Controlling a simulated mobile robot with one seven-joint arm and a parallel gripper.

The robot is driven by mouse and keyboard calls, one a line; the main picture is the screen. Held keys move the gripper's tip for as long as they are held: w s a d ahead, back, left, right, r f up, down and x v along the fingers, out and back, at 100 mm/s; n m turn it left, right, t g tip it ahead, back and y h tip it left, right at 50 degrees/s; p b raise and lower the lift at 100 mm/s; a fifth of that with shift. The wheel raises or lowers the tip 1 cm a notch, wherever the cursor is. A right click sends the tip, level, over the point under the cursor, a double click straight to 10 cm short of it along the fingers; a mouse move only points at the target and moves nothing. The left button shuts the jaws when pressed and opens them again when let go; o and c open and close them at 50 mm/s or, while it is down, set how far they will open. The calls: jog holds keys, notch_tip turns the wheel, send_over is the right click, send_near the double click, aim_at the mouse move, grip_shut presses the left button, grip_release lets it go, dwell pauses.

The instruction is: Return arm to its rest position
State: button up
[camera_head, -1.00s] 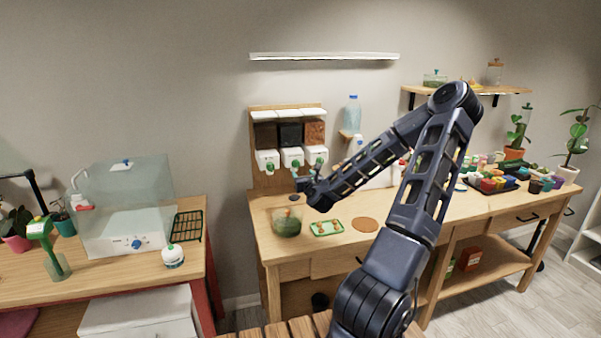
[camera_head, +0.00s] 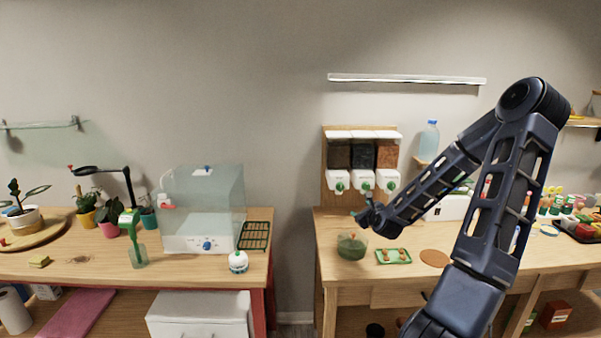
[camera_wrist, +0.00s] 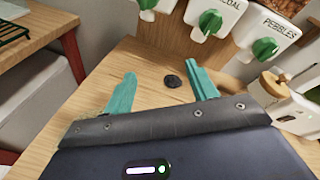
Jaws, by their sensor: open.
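My arm reaches up from the lower right in the head view, bends at a high elbow and comes down to the left. My gripper (camera_head: 366,214) is above the worktable (camera_head: 322,232), in front of the dispensers and just above a glass jar with green contents (camera_head: 351,248). In the wrist view my gripper (camera_wrist: 163,90) shows two teal fingers spread apart with nothing held between them. A small dark round piece (camera_wrist: 172,81) shows beyond the fingers against the wooden surface.
Dispensers (camera_head: 363,181) with green knobs stand behind my gripper. A green tray (camera_head: 394,256) and a round brown mat (camera_head: 434,258) lie to its right. A clear-covered box (camera_head: 203,215) stands on the left table. A gap separates the two tables.

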jog(key=n, duration=0.1)
jog(key=s+a+n+g, duration=0.1)
jog(key=n, duration=0.1)
jog(key=s+a+f+n+g, duration=0.1)
jog(key=n, duration=0.2)
jog(key=s+n+g, duration=0.1)
jog(key=n, duration=0.1)
jog(key=shift+s, duration=0.25)
jog(key=s+d+r+n+g, duration=0.1)
jog(key=s+r+n+g, duration=0.1)
jog(key=s+r+n, duration=0.4)
jog(key=s+d+r+n+g+h, duration=0.1)
jog(key=s+r+n+g, duration=0.2)
jog(key=s+r+n, duration=0.4)
jog(key=s+r+n+g+h, duration=0.1)
jog(key=s+r+n, duration=0.6)
jog(key=s, duration=1.4)
jog(key=shift+d+r+g, duration=0.4)
jog(key=shift+r+g, duration=0.1)
jog(key=shift+g, duration=0.2)
jog(key=shift+s, duration=0.1)
